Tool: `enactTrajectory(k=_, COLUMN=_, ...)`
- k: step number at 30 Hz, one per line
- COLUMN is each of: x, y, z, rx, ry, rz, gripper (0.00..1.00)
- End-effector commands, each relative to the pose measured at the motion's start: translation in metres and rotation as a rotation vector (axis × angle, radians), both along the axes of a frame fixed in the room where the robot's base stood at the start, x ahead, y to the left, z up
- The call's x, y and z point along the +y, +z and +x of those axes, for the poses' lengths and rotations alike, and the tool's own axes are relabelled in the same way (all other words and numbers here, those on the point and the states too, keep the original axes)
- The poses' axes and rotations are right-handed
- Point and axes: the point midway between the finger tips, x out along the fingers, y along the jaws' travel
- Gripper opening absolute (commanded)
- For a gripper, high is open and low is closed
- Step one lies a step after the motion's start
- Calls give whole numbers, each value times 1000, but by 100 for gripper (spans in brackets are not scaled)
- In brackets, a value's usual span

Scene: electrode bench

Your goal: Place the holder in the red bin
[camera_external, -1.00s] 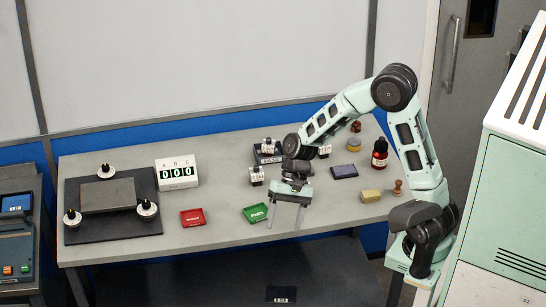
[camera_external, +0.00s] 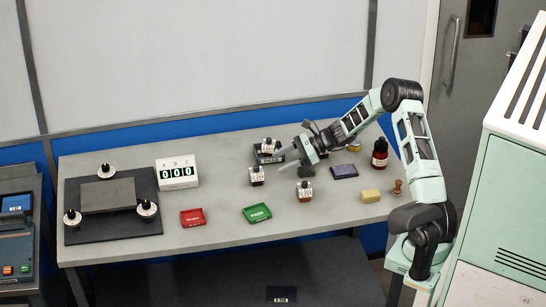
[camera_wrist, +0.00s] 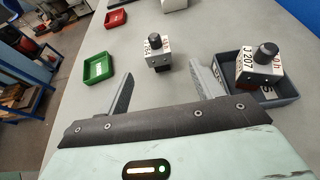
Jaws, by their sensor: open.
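Several white block holders with black knobs are on the bench. One holder (camera_external: 257,175) stands just left of my gripper (camera_external: 280,159). In the wrist view this holder (camera_wrist: 158,52) is ahead of and between my open fingers (camera_wrist: 162,72), apart from them. A second holder (camera_wrist: 262,66), marked J 207, sits in a blue-grey tray (camera_wrist: 284,98) at the right finger. A third holder (camera_external: 304,190) with a reddish base stands in front of my gripper. The red bin (camera_external: 192,217) lies at the front of the bench, left of the green one; it also shows in the wrist view (camera_wrist: 115,18). It looks empty.
The green bin (camera_external: 257,213) lies at the front edge. A counter box (camera_external: 177,173) and a dark plate (camera_external: 112,228) with knobs are at left. A red-brown bottle (camera_external: 380,153), a yellow block (camera_external: 371,196) and a dark flat pad (camera_external: 344,171) are at right.

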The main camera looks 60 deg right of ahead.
Motion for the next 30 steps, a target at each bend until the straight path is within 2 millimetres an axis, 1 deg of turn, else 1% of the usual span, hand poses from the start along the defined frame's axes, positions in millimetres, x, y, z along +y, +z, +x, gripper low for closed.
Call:
enactTrajectory(k=1, x=8, y=-3, z=7, rx=1, ry=3, rz=1, gripper=65)
enactTrajectory(k=3, x=18, y=-8, z=16, rx=0, ry=3, rz=0, gripper=65)
enactTrajectory(k=9, x=37, y=-21, z=37, rx=0, ry=1, rz=-1, gripper=65)
enactTrajectory(k=17, x=48, y=-25, z=46, rx=0, ry=2, rz=-2, gripper=65)
enactTrajectory(k=21, x=61, y=-29, z=56, rx=0, ry=4, rz=-1, gripper=65)
enactTrajectory(k=24, x=72, y=-35, z=66, rx=0, ry=4, rz=-3, gripper=65)
enactTrajectory(k=27, x=78, y=-40, z=74, rx=0, ry=2, rz=-2, gripper=65)
enactTrajectory(k=30, x=80, y=-42, z=75, rx=0, ry=1, rz=-3, gripper=65)
